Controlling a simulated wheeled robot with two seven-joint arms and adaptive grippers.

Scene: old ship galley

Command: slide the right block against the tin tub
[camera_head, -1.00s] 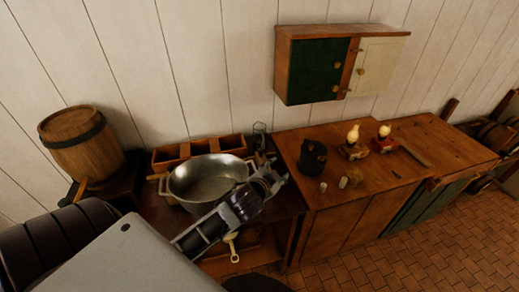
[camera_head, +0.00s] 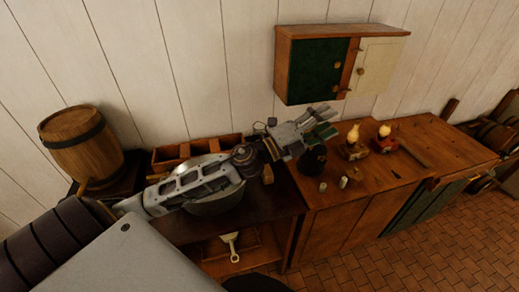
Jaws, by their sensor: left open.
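The tin tub (camera_head: 218,207) is a round silver basin on the low dark counter. My left arm crosses over it and hides much of its middle. A small brown block (camera_head: 267,174) shows right of the tub, partly hidden by my arm; a gap seems to lie between them. My right gripper is not in view.
A compartmented wooden box (camera_head: 168,157) stands behind the tub, and a barrel (camera_head: 72,142) at the left. Two lamps (camera_head: 353,142) (camera_head: 384,138) and two small cups (camera_head: 343,182) stand on the higher right counter. A wall cabinet (camera_head: 318,68) hangs above.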

